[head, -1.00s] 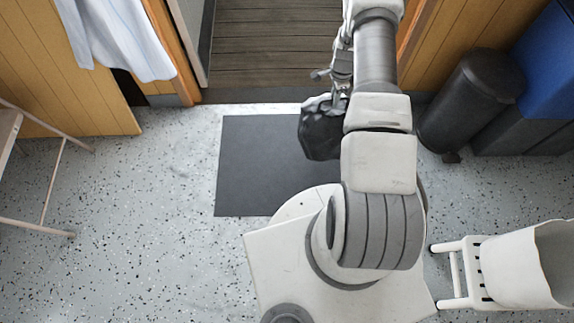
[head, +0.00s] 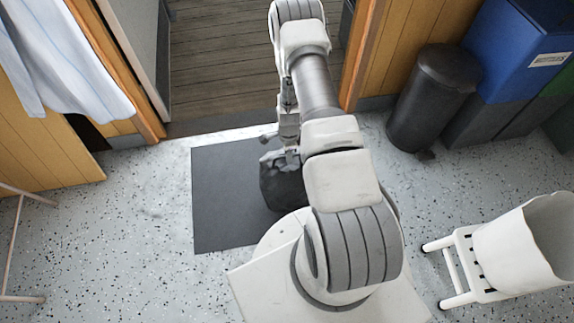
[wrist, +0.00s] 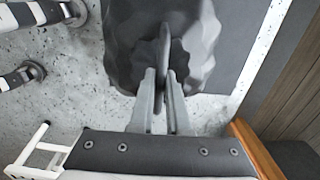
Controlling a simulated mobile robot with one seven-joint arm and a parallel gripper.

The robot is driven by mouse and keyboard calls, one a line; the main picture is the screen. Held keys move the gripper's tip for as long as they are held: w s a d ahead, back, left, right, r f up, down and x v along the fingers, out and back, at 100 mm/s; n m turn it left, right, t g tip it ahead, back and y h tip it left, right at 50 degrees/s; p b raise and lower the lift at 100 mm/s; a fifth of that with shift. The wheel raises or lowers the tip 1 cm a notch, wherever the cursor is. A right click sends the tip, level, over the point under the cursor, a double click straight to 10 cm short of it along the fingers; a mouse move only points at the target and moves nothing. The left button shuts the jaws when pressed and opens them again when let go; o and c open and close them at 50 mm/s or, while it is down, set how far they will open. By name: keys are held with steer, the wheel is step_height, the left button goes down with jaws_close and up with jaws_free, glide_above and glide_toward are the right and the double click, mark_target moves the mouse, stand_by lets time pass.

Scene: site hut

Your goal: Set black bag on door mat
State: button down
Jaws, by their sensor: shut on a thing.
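The black bag (head: 281,186) is a dark, crumpled sack and hangs from my gripper (head: 279,157). In the head view it overlaps the right part of the door mat, partly hidden by my arm. The door mat (head: 225,200) is a flat dark grey rectangle on the floor in front of the doorway. In the wrist view my gripper (wrist: 164,82) is shut on the upper part of the bag (wrist: 128,45), with the mat (wrist: 240,22) beside and below it. I cannot tell whether the bag's underside touches the mat.
A black bin (head: 432,97) and a blue box (head: 515,50) stand at the right wall. A pale metal frame (head: 20,240) is at left. The doorway with plank flooring (head: 245,60) is open. The speckled floor left of the mat is clear.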

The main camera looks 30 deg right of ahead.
mark_target(287, 165)
steer(key=shift+s+a+f, duration=0.15)
steer(key=shift+a+f, duration=0.15)
steer(key=shift+f, duration=0.05)
steer(key=shift+f+b, duration=1)
steer(key=shift+f, duration=0.95)
steer(key=c, duration=0.9)
jaws_free()
